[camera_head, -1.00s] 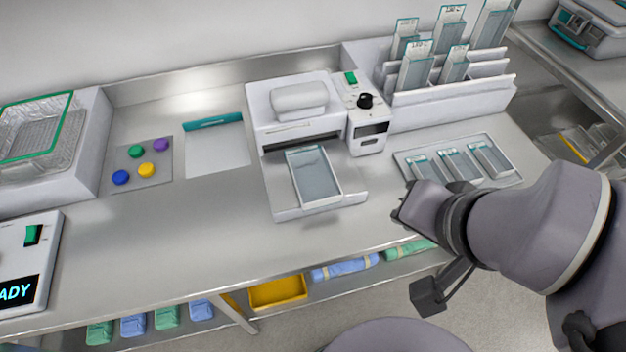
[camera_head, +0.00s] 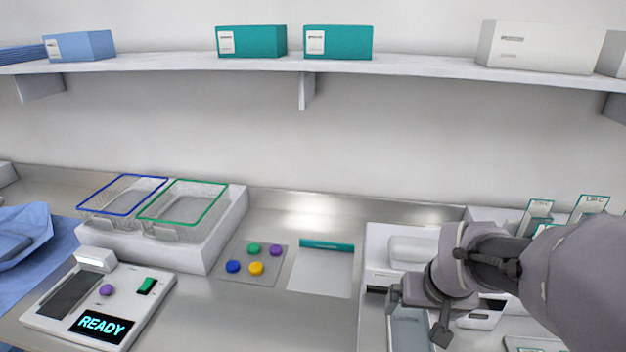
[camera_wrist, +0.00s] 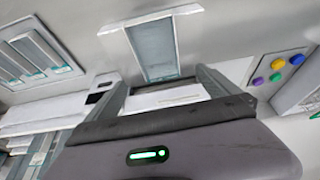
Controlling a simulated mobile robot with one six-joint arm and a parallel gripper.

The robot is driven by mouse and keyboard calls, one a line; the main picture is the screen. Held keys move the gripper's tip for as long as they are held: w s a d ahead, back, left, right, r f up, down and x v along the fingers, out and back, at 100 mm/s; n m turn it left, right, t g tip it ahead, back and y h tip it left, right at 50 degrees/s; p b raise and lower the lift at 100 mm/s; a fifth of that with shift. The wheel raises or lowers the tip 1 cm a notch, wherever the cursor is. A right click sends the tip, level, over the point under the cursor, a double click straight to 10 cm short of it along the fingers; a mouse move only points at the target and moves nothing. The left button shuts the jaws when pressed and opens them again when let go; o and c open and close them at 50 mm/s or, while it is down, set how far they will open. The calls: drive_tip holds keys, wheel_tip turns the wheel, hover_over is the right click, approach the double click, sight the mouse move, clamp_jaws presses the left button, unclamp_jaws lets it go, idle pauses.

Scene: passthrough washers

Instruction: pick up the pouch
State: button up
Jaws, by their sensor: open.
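A flat pouch with a grey-blue window and pale edges (camera_head: 408,328) lies on the white tray of the sealer-like device at the lower right of the head view. My gripper (camera_head: 394,297) is above it and hides part of it. The wrist view shows the pouch (camera_wrist: 155,50) ahead of my gripper (camera_wrist: 160,78), roughly between the two spread fingers. The fingers are apart with nothing held between them. I cannot tell the exact height gap. Similar pouches (camera_wrist: 35,55) lie in a tray at the wrist view's upper left.
The white device (camera_head: 378,240) stands close behind my gripper. Coloured knobs (camera_head: 254,267) and a white sheet with a teal strip (camera_head: 322,270) lie to the left. Wire baskets (camera_head: 185,205) and a READY panel (camera_head: 100,308) are farther left. A shelf (camera_head: 400,68) runs above.

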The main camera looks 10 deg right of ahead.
drive_tip(key=b, duration=0.2)
hover_over(410, 327)
drive_tip(key=s, duration=0.2)
drive_tip(key=f, duration=0.6)
drive_tip(key=shift+w+a+f, duration=0.15)
drive_tip(key=shift+w+a, duration=0.05)
drive_tip(key=shift+a, duration=0.1)
drive_tip(key=b+x, duration=0.2)
drive_tip(key=x, duration=0.1)
drive_tip(key=b+x, duration=0.1)
drive_tip(key=shift+s+d+f, duration=0.1)
drive_tip(key=shift+s+f, duration=0.2)
drive_tip(key=shift+f, duration=0.05)
drive_tip(key=shift+w+f, duration=0.25)
drive_tip(key=shift+f, duration=0.05)
drive_tip(key=shift+r, duration=0.2)
drive_tip(key=shift+c, duration=0.2)
drive_tip(key=c, duration=1.1)
drive_tip(key=shift+r, duration=0.1)
